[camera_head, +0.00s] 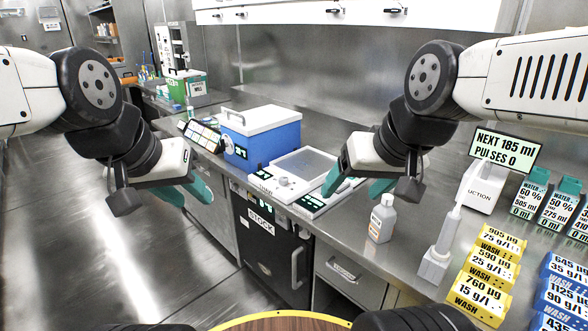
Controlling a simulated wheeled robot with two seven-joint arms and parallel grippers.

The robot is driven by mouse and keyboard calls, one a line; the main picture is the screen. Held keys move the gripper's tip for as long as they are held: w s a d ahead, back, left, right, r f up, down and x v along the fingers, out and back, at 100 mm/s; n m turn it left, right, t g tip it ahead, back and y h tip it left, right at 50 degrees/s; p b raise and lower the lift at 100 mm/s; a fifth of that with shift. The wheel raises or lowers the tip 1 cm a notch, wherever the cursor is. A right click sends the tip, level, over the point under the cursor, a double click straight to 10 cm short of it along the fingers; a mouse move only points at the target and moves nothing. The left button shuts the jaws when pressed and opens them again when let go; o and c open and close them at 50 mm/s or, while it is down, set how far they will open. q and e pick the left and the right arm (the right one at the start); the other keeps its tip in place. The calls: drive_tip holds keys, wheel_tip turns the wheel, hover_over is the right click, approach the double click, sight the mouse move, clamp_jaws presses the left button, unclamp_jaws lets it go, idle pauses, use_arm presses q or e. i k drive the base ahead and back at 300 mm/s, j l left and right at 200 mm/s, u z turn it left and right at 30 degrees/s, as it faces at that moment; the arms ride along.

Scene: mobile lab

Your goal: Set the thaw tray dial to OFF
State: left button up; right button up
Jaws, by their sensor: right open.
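The thaw tray appears to be the low white unit (270,187) with a grey plate (303,163), on the counter in the middle. A small pale knob (284,181) sits on its front panel, between dark labels with small green marks. I cannot read the knob's setting. My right gripper (356,187) is open and empty, at the unit's right end, with one teal finger over its right front part. It is apart from the knob. My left gripper (187,193) has its teal fingers apart and hangs empty in front of the counter, left of the unit.
A blue box with a white lid (270,139) stands left of the unit. A white bottle (382,218) and a pale dispenser (438,255) stand to the right. Yellow wash blocks (484,286) and a sign (505,148) are further right. A STOCK cabinet (268,245) is below.

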sight(283, 181)
drive_tip(key=i+z, duration=0.1)
drive_tip(key=i, duration=0.45)
drive_tip(key=i+j, duration=0.15)
drive_tip(key=i, duration=0.45)
drive_tip(key=l+z, duration=0.05)
